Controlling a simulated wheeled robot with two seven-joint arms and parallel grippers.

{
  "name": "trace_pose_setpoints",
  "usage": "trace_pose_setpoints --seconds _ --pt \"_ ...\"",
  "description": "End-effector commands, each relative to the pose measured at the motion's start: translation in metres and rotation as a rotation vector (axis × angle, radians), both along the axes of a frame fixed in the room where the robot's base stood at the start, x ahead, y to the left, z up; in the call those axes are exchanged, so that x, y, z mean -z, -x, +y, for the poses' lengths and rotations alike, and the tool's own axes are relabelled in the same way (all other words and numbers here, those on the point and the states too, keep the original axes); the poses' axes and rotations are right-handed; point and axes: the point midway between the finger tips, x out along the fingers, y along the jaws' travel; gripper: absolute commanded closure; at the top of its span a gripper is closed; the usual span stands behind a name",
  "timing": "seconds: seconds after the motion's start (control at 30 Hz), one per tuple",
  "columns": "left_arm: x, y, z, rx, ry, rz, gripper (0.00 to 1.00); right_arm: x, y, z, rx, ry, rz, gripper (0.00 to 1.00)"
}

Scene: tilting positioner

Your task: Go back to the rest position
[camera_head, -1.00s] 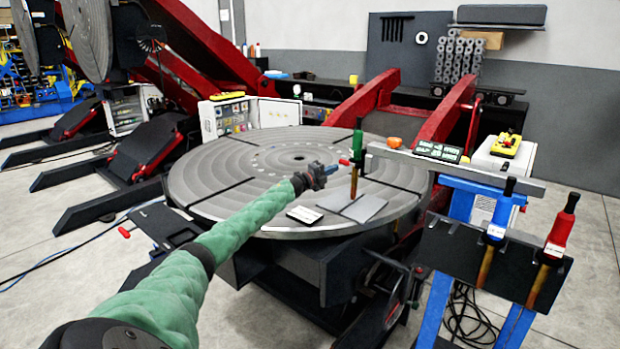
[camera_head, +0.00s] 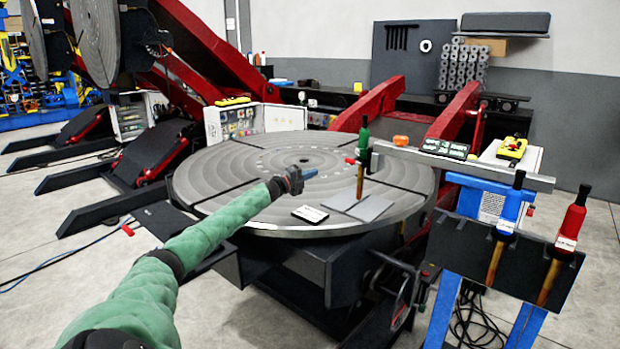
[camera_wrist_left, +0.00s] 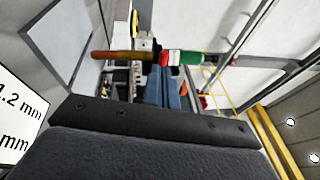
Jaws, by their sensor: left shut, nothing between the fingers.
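My left arm, in a green sleeve, reaches in from the lower left of the head view. Its gripper (camera_head: 299,177) is above the round grooved table of the positioner (camera_head: 210,190), shut and empty. The tool also shows lying across the picture in the left wrist view (camera_wrist_left: 190,58). A white label card (camera_head: 310,214) and grey plates (camera_head: 371,208) lie near the table's front edge. My right gripper is not in view.
A black rack (camera_head: 460,243) at the right holds a blue-handled tool (camera_head: 511,204) and a red-handled tool (camera_head: 570,226). A grey bar (camera_head: 480,171) runs above it. Red positioner arms (camera_head: 370,105) rise behind the table. Open floor (camera_head: 60,220) lies at the left.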

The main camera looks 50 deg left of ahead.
Motion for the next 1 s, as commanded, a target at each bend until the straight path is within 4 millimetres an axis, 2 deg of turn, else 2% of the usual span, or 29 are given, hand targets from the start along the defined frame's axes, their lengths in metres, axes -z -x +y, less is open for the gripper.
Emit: trace_pose_setpoints --seconds 0.17,0.47,0.57,0.7,0.8,0.93,1.0 --pt "0.000 0.003 0.002 0.000 -0.001 0.000 1.00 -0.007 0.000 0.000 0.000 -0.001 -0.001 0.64" --pt "0.001 0.002 0.006 -0.015 0.022 0.007 1.00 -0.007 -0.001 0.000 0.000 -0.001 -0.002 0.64" --pt "0.003 0.001 0.020 -0.084 0.054 0.023 1.00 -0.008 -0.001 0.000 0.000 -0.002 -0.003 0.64" --pt "0.007 0.000 0.052 -0.257 0.133 0.051 1.00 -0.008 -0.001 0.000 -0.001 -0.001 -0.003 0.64" --pt "0.002 -0.001 0.062 -0.380 0.200 0.058 1.00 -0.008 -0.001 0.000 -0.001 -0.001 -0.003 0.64" --pt "-0.011 -0.002 0.062 -0.518 0.290 0.057 1.00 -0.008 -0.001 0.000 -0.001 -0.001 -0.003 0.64" --pt "-0.015 -0.003 0.054 -0.583 0.344 0.058 1.00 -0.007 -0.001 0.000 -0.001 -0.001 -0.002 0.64"
